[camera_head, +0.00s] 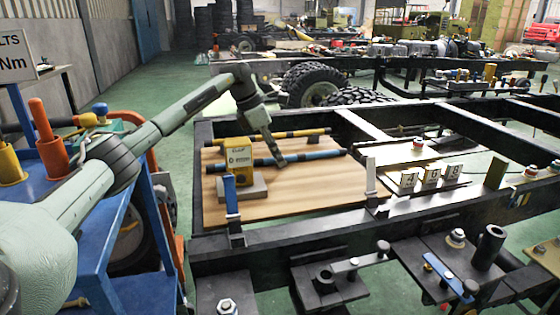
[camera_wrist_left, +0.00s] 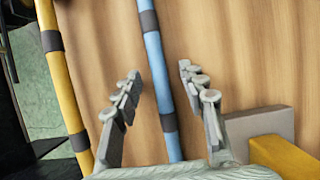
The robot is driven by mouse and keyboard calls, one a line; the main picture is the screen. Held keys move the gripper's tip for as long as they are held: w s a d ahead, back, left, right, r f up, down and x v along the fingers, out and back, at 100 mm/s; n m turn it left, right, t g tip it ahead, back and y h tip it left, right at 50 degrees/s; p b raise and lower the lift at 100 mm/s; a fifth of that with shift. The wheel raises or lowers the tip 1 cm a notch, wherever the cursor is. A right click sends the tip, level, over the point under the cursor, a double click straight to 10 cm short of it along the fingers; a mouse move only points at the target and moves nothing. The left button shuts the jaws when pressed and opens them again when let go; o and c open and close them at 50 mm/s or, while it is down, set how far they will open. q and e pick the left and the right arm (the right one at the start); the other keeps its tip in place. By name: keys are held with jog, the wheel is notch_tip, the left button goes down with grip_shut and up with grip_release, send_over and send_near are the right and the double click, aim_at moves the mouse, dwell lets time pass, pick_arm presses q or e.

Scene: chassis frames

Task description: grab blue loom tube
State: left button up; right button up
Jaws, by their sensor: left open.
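The blue loom tube (camera_head: 312,155) with dark bands lies on a wooden board in the head view. My left gripper (camera_head: 281,161) is over the tube, pointing down at it. In the left wrist view the blue tube (camera_wrist_left: 154,50) runs lengthwise between the two fingers of my open left gripper (camera_wrist_left: 159,74). The fingers are apart and nothing is held; whether they reach down beside the tube I cannot tell. The tube's near end is hidden behind the gripper's base in the wrist view. My right gripper is not in view.
A yellow tube (camera_head: 290,134) with dark bands lies behind the blue one, and at left in the wrist view (camera_wrist_left: 62,75). A yellow labelled block (camera_head: 239,160) on a grey base stands close by. The board (camera_head: 300,200) has bare room in front, within black chassis rails (camera_head: 290,241).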

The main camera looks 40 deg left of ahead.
pick_arm(q)
jog(key=shift+r, duration=0.1)
grip_shut()
